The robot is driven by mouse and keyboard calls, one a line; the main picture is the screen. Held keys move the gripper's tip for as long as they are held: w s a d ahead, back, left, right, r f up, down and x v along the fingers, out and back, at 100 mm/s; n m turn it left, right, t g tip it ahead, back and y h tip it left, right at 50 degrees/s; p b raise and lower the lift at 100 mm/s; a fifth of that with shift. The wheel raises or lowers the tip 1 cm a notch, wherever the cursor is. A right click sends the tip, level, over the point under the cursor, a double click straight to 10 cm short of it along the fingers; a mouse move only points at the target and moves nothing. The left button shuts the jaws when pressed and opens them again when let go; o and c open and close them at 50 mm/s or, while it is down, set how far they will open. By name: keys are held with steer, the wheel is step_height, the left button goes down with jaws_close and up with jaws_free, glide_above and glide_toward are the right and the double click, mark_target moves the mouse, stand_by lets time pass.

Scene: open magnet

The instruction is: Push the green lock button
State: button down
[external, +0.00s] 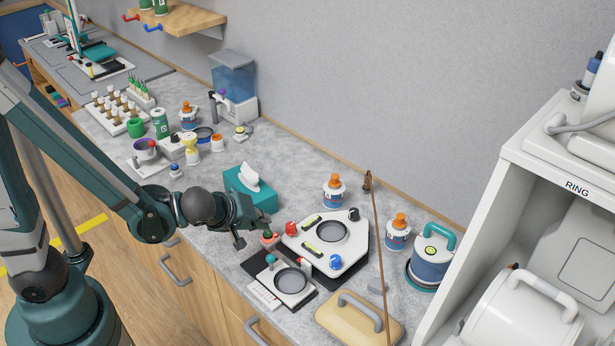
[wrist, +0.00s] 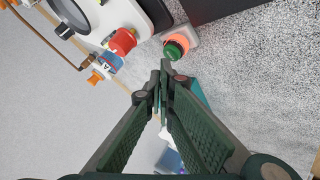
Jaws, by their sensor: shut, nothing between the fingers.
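The green lock button (wrist: 173,50) is a small round green cap in an orange collar on a small pale base. It stands on the counter, just past my fingertips in the wrist view. In the external view the button unit (external: 270,238) shows as a small reddish collar, with its green top hard to make out. My gripper (wrist: 165,68) is shut and empty, its tips pointing toward the button. In the external view my gripper (external: 254,226) is low over the counter, just left of the button unit. I cannot tell whether the tips touch it.
A white device (external: 340,238) with a red knob (wrist: 123,41) stands right beside the button. A smaller plate device (external: 291,281) lies on a dark mat in front. A teal tissue box (external: 258,194) is behind my gripper. Bottles (external: 397,233) and a beige lidded case (external: 340,320) stand right.

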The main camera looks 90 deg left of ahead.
step_height(320, 180, up, 6)
steer(key=p, duration=0.4)
stand_by(0.4)
stand_by(0.3)
steer(key=s+d+r+m+h, duration=0.2)
steer(key=d+m, duration=0.4)
steer(key=d, duration=0.4)
steer(key=s+d+r+m+t+h, duration=0.1)
steer(key=s+d+r+m+h, duration=0.2)
steer(key=d+r+m, duration=0.4)
steer(key=s+d+r+m+t+h, duration=0.1)
steer(key=s+d+r+m, duration=0.3)
steer(key=d, duration=0.9)
steer(key=r+m+h, duration=0.1)
steer(key=m, duration=0.2)
steer(key=shift+s+d+h, duration=0.2)
steer(key=shift+d+h, duration=0.15)
steer(key=shift+h, duration=0.05)
